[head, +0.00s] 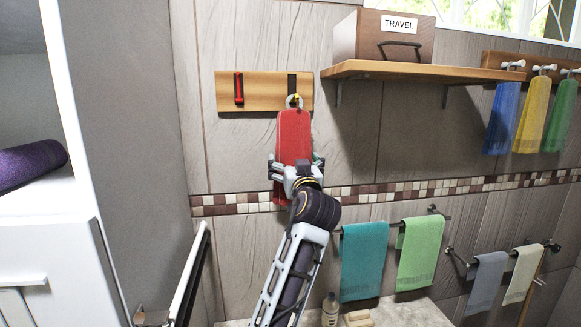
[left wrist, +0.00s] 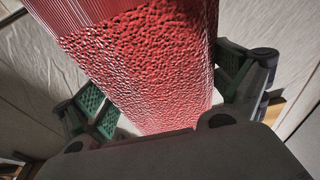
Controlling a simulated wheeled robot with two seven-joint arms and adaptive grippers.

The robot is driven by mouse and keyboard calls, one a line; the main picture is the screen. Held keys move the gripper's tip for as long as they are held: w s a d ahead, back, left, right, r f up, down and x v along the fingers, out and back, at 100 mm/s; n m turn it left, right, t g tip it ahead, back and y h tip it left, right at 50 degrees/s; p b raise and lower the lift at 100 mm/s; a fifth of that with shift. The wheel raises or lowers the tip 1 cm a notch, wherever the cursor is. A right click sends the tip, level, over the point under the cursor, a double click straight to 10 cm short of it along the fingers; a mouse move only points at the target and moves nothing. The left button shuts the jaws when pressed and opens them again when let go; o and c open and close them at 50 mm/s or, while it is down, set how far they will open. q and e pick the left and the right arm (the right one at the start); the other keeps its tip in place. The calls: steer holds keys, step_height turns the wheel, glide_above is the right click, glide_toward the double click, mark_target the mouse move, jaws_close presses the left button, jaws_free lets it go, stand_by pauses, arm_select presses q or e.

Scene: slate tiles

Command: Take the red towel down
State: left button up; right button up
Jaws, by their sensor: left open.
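The red towel (head: 294,132) hangs by a ring from a hook on a wooden board (head: 262,92) on the tiled wall. My left gripper (head: 296,168) is at the towel's lower half, with one finger on each side of it. In the left wrist view the rough red cloth (left wrist: 150,60) fills the space between the spread green-padded fingers of the left gripper (left wrist: 165,85). The gripper is open, and the wrist hides part of the towel's lower end. My right gripper is not in view.
A red-handled item (head: 239,88) hangs on the board's left. A wooden shelf (head: 440,68) with a TRAVEL box (head: 385,48) juts out at right. Teal (head: 363,262) and green (head: 420,250) towels hang below right. A white cabinet (head: 45,250) stands at left.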

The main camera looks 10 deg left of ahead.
arm_select(q)
steer(key=shift+s+d+r, duration=0.1)
steer(key=shift+r, duration=0.05)
steer(key=shift+c, duration=0.2)
steer(key=shift+w, duration=0.2)
steer(key=c, duration=0.5)
steer(key=shift+s, duration=0.1)
steer(key=c, duration=0.5)
steer(key=shift+c, duration=0.7)
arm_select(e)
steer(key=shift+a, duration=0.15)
arm_select(q)
steer(key=shift+a, duration=0.2)
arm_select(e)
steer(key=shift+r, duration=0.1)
